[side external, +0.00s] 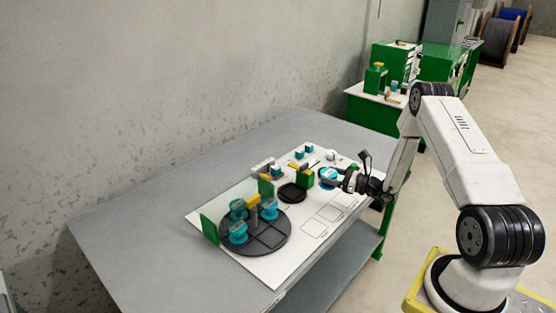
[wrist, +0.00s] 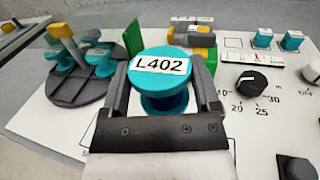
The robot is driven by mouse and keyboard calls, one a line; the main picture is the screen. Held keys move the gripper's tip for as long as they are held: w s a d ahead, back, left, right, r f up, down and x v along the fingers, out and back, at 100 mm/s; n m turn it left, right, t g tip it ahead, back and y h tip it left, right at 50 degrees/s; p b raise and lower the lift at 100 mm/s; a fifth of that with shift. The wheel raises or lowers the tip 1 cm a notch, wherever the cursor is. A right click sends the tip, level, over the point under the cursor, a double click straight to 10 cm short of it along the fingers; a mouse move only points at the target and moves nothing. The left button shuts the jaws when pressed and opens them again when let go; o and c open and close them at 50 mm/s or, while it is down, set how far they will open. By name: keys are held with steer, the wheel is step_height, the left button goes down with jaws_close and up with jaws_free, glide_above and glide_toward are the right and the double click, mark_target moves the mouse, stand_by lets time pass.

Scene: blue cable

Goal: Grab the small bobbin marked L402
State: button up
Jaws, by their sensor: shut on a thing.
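The small teal bobbin marked L402 (wrist: 161,64) sits between the two fingers of my gripper (wrist: 165,85) in the wrist view. Its white label faces up and reads clearly. The fingers close on it from both sides. In the side view my gripper (side external: 343,180) is at the right part of the white board, with the teal bobbin (side external: 327,174) at its tip. Whether the bobbin touches the board is hard to tell.
A dark round turntable (side external: 272,243) with several teal bobbins stands at the board's near left. A black dial (wrist: 252,82) and small teal blocks (wrist: 291,41) lie to the right in the wrist view.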

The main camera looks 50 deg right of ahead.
steer(key=shift+s+d+r, duration=0.15)
steer(key=shift+s+r, duration=0.3)
steer(key=shift+s, duration=0.25)
